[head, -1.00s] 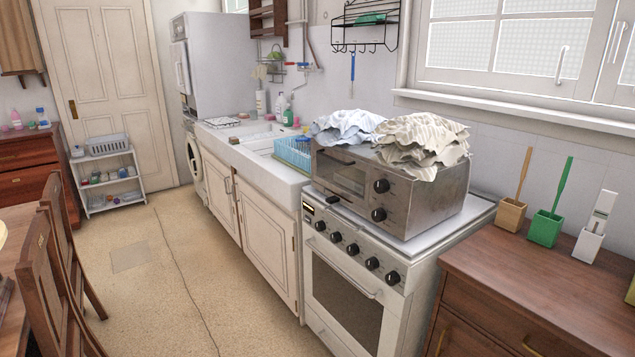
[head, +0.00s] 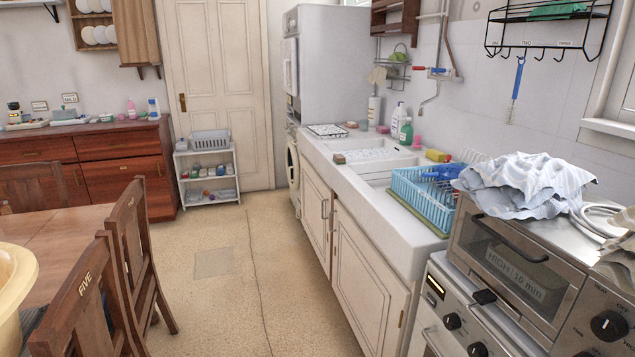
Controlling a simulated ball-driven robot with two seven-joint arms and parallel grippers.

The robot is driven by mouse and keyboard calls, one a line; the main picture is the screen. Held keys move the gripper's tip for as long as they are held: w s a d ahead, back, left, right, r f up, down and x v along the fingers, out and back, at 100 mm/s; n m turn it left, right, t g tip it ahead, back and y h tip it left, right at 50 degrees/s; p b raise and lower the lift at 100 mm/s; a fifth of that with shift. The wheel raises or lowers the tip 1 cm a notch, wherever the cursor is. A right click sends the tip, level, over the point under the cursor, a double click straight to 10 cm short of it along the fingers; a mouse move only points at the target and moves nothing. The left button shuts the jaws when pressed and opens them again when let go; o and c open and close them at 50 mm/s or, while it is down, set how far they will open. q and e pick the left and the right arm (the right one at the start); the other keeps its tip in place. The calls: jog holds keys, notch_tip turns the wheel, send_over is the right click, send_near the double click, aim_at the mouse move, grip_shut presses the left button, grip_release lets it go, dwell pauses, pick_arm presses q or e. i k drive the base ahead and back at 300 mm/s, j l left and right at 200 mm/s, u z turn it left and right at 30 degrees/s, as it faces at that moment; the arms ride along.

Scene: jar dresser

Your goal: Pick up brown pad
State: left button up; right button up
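A small brown block (head: 339,159), which may be the brown pad, lies on the near rim of the white sink (head: 350,180). It is small in the picture, so I cannot tell its exact shape. Neither of my grippers is in the head view. Nothing stands in front of the small brown block.
A blue dish rack (head: 424,198) stands right of the basin. A toaster oven (head: 510,268) with crumpled cloth (head: 530,185) on top is at the right. A table (head: 70,237) and chairs (head: 130,240) stand at the left. The floor (head: 230,235) between is clear.

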aim_at(339, 159)
jog(key=i+j+z, duration=0.5)
jog(key=i+j, duration=0.65)
jog(key=i+j+z, duration=0.4)
jog(key=i+j, duration=0.5)
jog(key=j, duration=0.5)
jog(key=k+z, duration=0.05)
